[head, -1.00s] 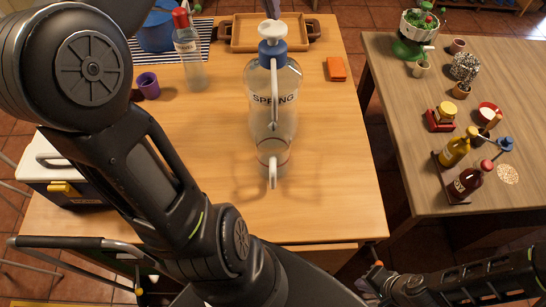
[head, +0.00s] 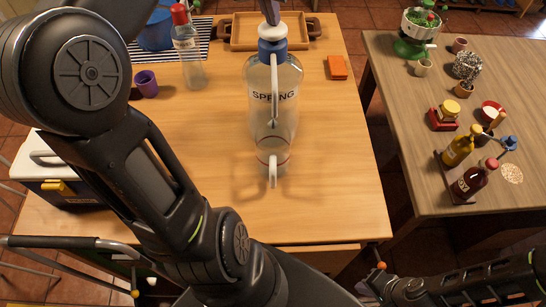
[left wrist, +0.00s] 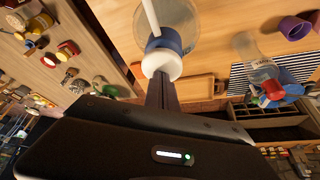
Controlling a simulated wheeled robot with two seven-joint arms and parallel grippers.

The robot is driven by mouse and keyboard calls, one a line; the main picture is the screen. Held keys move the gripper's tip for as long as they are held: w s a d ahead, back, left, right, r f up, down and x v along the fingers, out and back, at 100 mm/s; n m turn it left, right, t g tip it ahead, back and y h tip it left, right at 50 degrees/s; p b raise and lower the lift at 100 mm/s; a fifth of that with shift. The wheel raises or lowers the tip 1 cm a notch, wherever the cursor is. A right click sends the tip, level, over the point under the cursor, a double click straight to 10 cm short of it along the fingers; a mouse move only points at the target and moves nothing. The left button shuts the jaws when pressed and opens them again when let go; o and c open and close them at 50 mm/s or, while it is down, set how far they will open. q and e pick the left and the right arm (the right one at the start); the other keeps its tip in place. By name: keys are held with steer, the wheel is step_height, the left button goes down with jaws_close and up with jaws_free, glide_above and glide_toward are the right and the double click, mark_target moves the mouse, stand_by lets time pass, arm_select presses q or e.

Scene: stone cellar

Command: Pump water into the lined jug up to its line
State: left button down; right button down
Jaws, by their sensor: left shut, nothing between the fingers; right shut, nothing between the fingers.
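A large clear bottle (head: 290,100) marked SPRING stands upright on the wooden table, with a blue collar, a white pump head (head: 272,32) and a white spout reaching down its near side. The small clear jug (head: 262,160), with a red line and a pale handle, stands under the spout at the near side. Its water level cannot be made out. My left gripper (head: 270,12) is shut and empty, its fingertips on top of the pump head. In the left wrist view the closed fingers (left wrist: 162,90) meet the white pump head (left wrist: 162,64).
A red-capped bottle (head: 187,50) and a purple cup (head: 147,84) stand left of the pump bottle. A wooden tray (head: 240,45) lies behind and an orange block (head: 338,67) to the right. The table's front right is clear. A side table (head: 400,110) holds sauce bottles.

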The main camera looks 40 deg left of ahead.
arm_select(q)
steer(key=shift+f+b, duration=0.35)
steer(key=shift+f, duration=0.25)
steer(key=shift+r+p, duration=1.65)
steer(key=shift+r, duration=0.3)
steer(key=shift+r, duration=0.1)
steer(key=shift+f, duration=0.2)
steer(key=shift+f+b, duration=1.65)
steer(key=shift+f, duration=0.3)
steer(key=shift+r+p, duration=1.65)
steer(key=shift+r, duration=0.4)
steer(key=shift+f, duration=0.2)
steer(key=shift+r, duration=0.2)
steer(key=shift+r, duration=0.1)
stand_by(0.7)
